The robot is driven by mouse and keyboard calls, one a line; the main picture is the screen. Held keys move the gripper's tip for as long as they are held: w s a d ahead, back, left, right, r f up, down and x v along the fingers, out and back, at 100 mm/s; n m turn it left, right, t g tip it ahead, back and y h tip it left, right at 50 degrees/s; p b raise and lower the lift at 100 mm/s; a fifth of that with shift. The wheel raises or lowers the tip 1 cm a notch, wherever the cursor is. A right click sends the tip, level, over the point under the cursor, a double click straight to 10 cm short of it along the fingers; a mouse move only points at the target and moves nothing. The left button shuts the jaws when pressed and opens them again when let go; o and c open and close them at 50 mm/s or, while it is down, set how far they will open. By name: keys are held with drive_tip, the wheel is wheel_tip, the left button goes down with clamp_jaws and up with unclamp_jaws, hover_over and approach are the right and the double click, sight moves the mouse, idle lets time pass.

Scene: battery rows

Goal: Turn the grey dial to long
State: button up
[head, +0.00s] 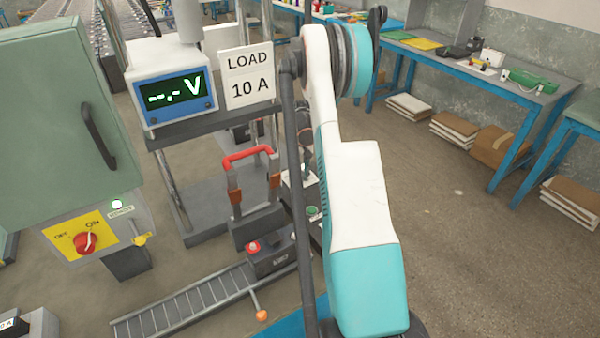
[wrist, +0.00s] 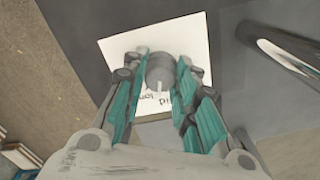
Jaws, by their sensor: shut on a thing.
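The grey dial (wrist: 159,72) stands on a white plate (wrist: 118,48) in the wrist view. My gripper (wrist: 162,63) has its teal fingers on both sides of the dial and is shut on it. In the head view my arm hides most of this spot; an edge of a pale plate (head: 298,180) shows beside the arm.
A metal bar (wrist: 288,52) lies right of the plate in the wrist view. In the head view, a voltmeter (head: 172,92), a LOAD 10 A sign (head: 248,77) and a red-handled lever (head: 248,155) stand left of my arm. A red switch (head: 86,243) is further left. Floor at right is open.

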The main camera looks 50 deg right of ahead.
sight(300, 172)
drive_tip(key=m, duration=0.5)
drive_tip(key=shift+m, duration=0.3)
idle(0.4)
drive_tip(key=o, duration=1.1)
wheel_tip(300, 172, up, 12)
idle(0.4)
